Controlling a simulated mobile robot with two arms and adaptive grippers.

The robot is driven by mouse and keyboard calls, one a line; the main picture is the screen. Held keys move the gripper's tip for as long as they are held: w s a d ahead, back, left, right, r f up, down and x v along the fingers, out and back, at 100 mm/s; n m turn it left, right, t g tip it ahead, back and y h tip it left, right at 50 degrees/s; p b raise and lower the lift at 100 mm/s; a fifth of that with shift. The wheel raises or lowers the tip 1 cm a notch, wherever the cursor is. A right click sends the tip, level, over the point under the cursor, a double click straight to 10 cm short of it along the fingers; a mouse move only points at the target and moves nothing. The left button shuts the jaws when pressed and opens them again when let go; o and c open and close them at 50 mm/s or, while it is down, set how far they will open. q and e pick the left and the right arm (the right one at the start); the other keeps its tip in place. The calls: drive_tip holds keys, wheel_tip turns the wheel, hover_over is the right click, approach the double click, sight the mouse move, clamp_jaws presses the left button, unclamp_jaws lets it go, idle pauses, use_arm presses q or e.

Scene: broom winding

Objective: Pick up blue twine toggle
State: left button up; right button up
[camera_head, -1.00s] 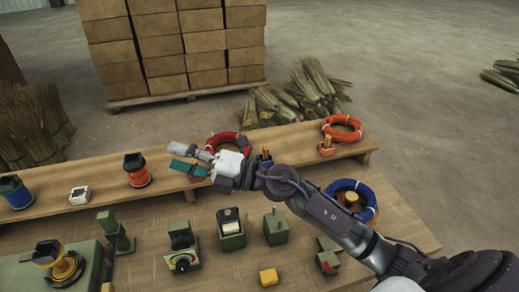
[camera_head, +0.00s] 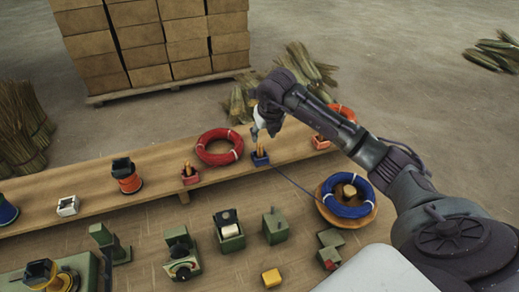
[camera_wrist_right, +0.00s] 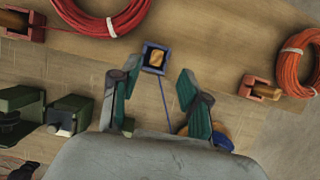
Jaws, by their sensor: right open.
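The blue twine toggle (camera_head: 260,152) is a small wooden peg standing in a blue holder on the raised bench shelf. A blue line runs from it to the blue twine coil (camera_head: 347,211). My right gripper (camera_head: 257,134) points down just above the toggle, apart from it in the head view. In the right wrist view the green fingers (camera_wrist_right: 160,72) are spread open, with the toggle (camera_wrist_right: 155,57) near and between their tips. Nothing is held. My left gripper is not in view.
A red coil (camera_head: 219,147) and a red-holder toggle (camera_head: 188,172) are left of the blue toggle. An orange toggle (camera_head: 320,141) is to the right, with its coil partly hidden by my arm.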

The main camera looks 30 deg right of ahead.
sight(260, 145)
drive_tip(key=shift+x, duration=1.1)
drive_tip(key=shift+w+f+p, duration=0.15)
drive_tip(key=shift+f+p, duration=0.35)
drive_tip(key=p+x, duration=0.1)
drive_tip(key=x, duration=0.2)
drive_tip(key=shift+a+f+p, duration=0.15)
drive_tip(key=shift+f+p, duration=0.2)
drive_tip(key=shift+w+f, duration=0.15)
drive_tip(key=shift+f, duration=0.3)
clamp_jaws()
